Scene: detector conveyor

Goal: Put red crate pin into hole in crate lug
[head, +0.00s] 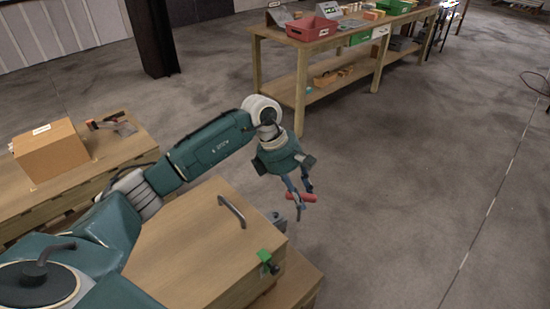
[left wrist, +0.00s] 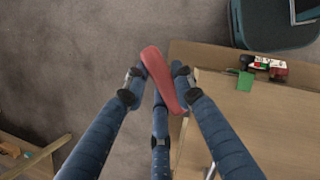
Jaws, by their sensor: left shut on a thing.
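The red crate pin (head: 301,196) is held in the fingers of my left gripper (head: 300,193), out beyond the right side of the wooden crate (head: 190,250). In the left wrist view the pin (left wrist: 161,78) lies lengthwise between the blue fingers of the left gripper (left wrist: 158,84), over the floor and near the crate edge. A grey metal fitting, perhaps the crate lug (head: 276,218), sticks out at the crate's far right corner, just below the gripper. Its hole cannot be made out. My right gripper is not in view.
A curved handle (head: 232,211) stands on the crate lid. A green tag (head: 264,255) and dark latch sit at its right edge. A cardboard box (head: 50,150) stands on another wooden crate at left. A workbench (head: 335,42) stands behind; floor at right is clear.

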